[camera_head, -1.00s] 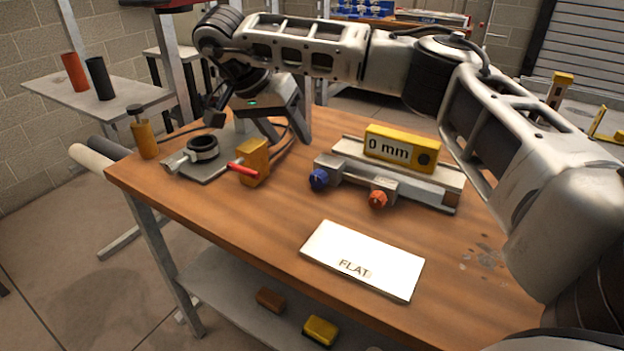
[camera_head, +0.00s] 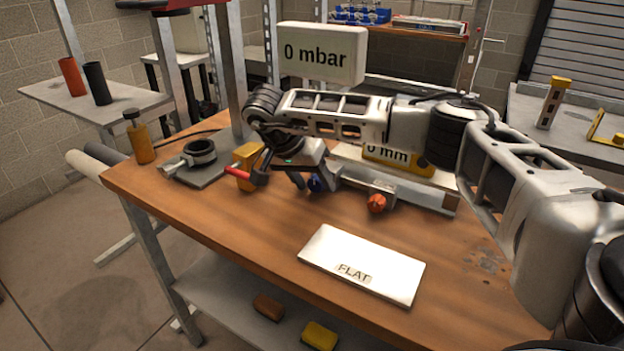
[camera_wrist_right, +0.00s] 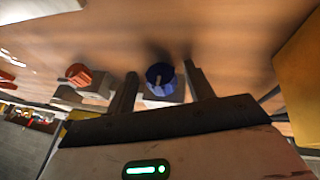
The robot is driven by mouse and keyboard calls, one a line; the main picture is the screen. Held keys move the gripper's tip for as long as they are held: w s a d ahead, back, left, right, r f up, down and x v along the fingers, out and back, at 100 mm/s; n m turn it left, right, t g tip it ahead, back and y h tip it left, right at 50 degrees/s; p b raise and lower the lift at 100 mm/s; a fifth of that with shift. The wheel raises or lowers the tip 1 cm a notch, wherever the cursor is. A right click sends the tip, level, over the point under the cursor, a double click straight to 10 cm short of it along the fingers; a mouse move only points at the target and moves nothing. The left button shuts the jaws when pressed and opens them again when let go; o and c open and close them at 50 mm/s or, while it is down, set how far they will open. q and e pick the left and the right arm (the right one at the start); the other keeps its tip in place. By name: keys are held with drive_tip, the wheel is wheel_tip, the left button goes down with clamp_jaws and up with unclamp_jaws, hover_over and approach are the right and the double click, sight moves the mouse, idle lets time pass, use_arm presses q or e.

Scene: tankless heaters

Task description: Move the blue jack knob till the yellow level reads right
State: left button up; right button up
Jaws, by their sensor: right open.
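The blue jack knob (camera_head: 316,184) is on the front of the grey jack rail on the bench, mostly behind my right gripper (camera_head: 313,181). In the right wrist view the blue knob (camera_wrist_right: 160,76) shows between the two spread fingers of my open right gripper (camera_wrist_right: 160,85). I cannot tell whether either finger touches it. The yellow level (camera_head: 398,163) stands on the jack plate and reads 0 mm; my arm covers its upper part. A white card (camera_head: 361,264) marked FLAT lies in front. My left gripper is not in view.
An orange knob (camera_head: 376,203) sits to the right of the blue one. A yellow block (camera_head: 243,170) with a red lever (camera_head: 238,172) stands close on the left. A 0 mbar display (camera_head: 320,52) is behind my arm. The bench's right front is clear.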

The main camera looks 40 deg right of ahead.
drive_tip(key=c, duration=1)
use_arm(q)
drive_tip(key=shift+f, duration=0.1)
use_arm(e)
drive_tip(key=shift+s+d+f+t+y+b, duration=0.15)
drive_tip(key=shift+t+y+b, duration=0.35)
drive_tip(key=shift+t, duration=0.5)
drive_tip(key=shift+s+f+m+t+y+b, duration=0.15)
drive_tip(key=shift+m+t+y+b, duration=0.25)
drive_tip(key=shift+t+b, duration=0.7)
drive_tip(key=shift+s+d+t+b, duration=0.1)
drive_tip(key=shift+t+b, duration=0.3)
drive_tip(key=shift+b, duration=0.65)
use_arm(q)
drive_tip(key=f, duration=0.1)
drive_tip(key=b, duration=0.1)
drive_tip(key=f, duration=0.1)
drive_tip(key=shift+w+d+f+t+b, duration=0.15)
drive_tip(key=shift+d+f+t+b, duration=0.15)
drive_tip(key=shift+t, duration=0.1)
use_arm(e)
drive_tip(key=shift+r+m+t+y, duration=0.2)
drive_tip(key=shift+m+t+y, duration=0.1)
drive_tip(key=shift+t, duration=0.1)
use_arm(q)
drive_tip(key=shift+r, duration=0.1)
use_arm(e)
drive_tip(key=shift+r, duration=0.1)
